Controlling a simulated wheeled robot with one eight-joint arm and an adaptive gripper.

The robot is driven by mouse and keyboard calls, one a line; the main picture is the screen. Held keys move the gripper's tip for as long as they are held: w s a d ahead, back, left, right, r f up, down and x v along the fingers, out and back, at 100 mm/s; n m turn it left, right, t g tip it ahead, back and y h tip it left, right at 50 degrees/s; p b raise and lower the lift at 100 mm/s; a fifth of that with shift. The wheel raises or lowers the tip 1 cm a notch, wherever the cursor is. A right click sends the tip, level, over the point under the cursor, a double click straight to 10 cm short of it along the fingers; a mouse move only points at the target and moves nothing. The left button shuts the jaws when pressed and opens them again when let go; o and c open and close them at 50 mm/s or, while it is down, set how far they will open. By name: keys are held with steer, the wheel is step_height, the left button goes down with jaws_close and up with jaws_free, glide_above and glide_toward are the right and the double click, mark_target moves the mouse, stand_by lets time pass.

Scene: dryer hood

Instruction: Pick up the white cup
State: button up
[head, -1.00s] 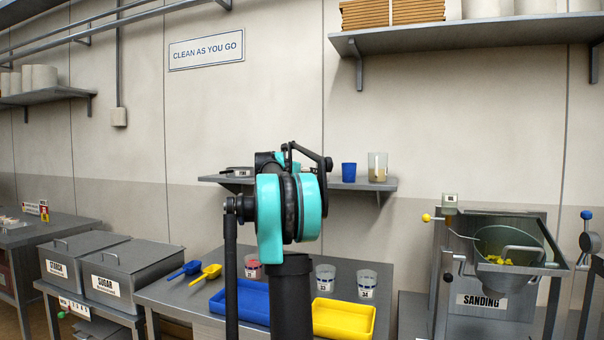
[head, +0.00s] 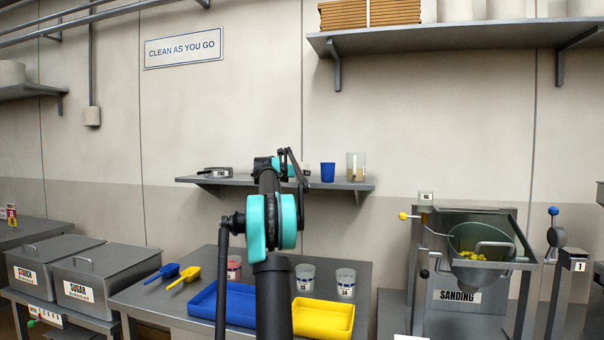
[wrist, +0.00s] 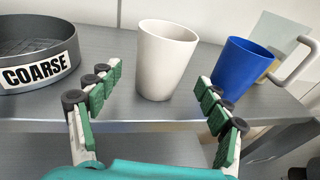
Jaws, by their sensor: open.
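The white cup (wrist: 166,58) stands upright on the grey wall shelf, in the middle of the wrist view. My gripper (wrist: 160,90) is open, its green-padded fingers spread left and right on the near side of the cup. The cup is apart from the pads, and nothing is held. In the head view my arm hides most of my gripper (head: 288,163) and covers much of the shelf middle, so I cannot clearly make out the white cup there.
A blue cup (wrist: 240,66) stands close right of the white cup, with a clear pitcher (head: 356,166) beyond. A round sieve marked COARSE (wrist: 35,50) sits at left. Below the shelf (head: 225,181) is a table with blue and yellow trays (head: 322,318), scoops and marked cups.

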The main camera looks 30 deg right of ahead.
steer(key=shift+x, duration=2.15)
steer(key=shift+w, duration=0.1)
steer(key=c, duration=1.3)
steer(key=shift+c, duration=0.2)
steer(key=shift+r, duration=0.2)
